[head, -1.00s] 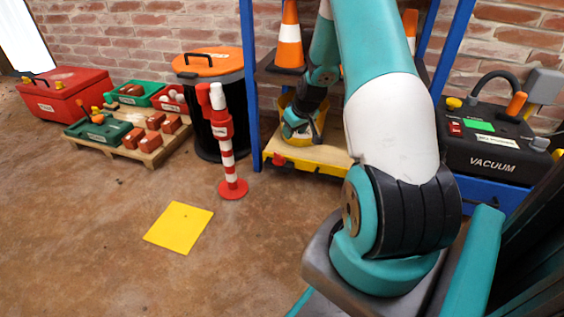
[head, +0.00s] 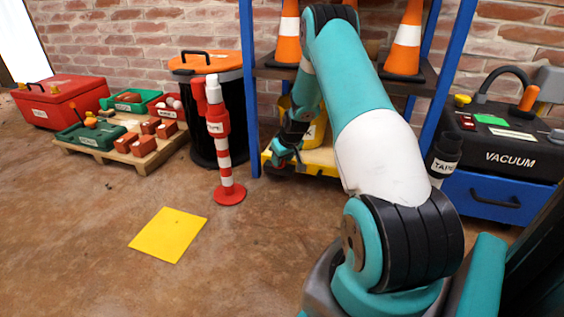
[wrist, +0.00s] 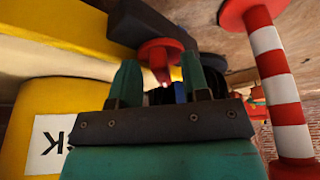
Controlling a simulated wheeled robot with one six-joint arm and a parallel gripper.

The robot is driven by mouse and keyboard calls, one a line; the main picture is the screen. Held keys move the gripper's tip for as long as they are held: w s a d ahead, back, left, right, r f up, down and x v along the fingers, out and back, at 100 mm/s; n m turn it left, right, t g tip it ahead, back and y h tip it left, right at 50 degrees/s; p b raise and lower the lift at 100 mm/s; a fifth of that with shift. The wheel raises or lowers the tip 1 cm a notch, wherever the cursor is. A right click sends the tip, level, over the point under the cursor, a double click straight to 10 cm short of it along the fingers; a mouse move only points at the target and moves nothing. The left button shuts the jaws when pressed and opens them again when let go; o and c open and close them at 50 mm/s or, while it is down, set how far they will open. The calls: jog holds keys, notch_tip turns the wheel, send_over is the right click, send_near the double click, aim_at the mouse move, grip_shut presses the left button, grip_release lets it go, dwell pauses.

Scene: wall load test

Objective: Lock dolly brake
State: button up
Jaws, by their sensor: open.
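The dolly (head: 322,161), a low platform with a yellow edge, stands under the blue-post shelf. A yellow bucket (head: 316,131) sits on it; its label is upside down in the wrist view (wrist: 55,138). My gripper (head: 278,158) is at the dolly's front left corner and hides part of it. In the wrist view, my gripper (wrist: 160,82) is open, with its two teal fingers apart. A red brake pedal (wrist: 158,48) shows just beyond and between the fingertips, beside a dark part under the yellow edge (wrist: 65,30). I cannot tell whether the fingers touch it.
A red-and-white post (head: 227,165) stands left of my gripper, close by in the wrist view (wrist: 275,80). Traffic cones (head: 405,40) stand on the shelf. A vacuum (head: 500,145) is at the right. The floor around a yellow square (head: 168,235) is clear.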

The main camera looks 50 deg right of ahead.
grip_shut()
jog(key=shift+r, duration=0.1)
jog(key=shift+p, duration=0.35)
jog(key=shift+d+r+n+y+p, duration=0.15)
jog(key=shift+n+y+p, duration=0.15)
jog(key=shift+n+p, duration=0.75)
jog(key=n+p, duration=0.1)
jog(key=p, duration=0.1)
jog(key=n+y+p, duration=0.1)
jog(key=n, duration=0.1)
jog(key=shift+d+y+p, duration=0.25)
jog(key=shift+y+p, duration=0.05)
jog(key=shift+p, duration=0.05)
jog(key=shift+f+n, duration=0.25)
jog(key=shift+n, duration=0.1)
